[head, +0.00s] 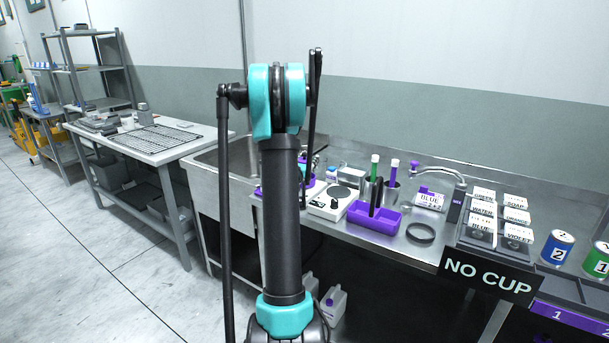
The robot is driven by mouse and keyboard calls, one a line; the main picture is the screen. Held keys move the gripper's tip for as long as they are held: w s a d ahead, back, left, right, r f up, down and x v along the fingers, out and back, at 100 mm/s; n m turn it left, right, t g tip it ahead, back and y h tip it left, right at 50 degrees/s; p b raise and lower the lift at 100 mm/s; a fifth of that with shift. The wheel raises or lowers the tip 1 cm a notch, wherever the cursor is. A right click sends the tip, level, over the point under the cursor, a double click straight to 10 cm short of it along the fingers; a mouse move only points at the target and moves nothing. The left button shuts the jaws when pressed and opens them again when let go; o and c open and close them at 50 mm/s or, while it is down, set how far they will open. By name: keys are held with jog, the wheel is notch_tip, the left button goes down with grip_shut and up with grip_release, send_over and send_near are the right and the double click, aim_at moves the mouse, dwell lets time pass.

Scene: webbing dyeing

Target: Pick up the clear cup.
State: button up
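I cannot make out a clear cup anywhere in the head view. My own arm stands upright in the middle of the picture and hides part of the sink and bench behind it. My gripper cannot be made out. A black sign reading "NO CUP" (487,277) hangs at the front of a rack with several labelled white blocks (482,209) at the right of the metal bench (335,222).
On the bench are a white scale (328,205), a purple caddy (372,219), a black ring (420,234) and a faucet (440,172). A blue can (557,248) and a green can (597,261) stand far right. A table (180,143) and open floor lie left.

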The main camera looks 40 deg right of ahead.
jog(key=c, duration=0.6)
jog(key=shift+r, duration=0.15)
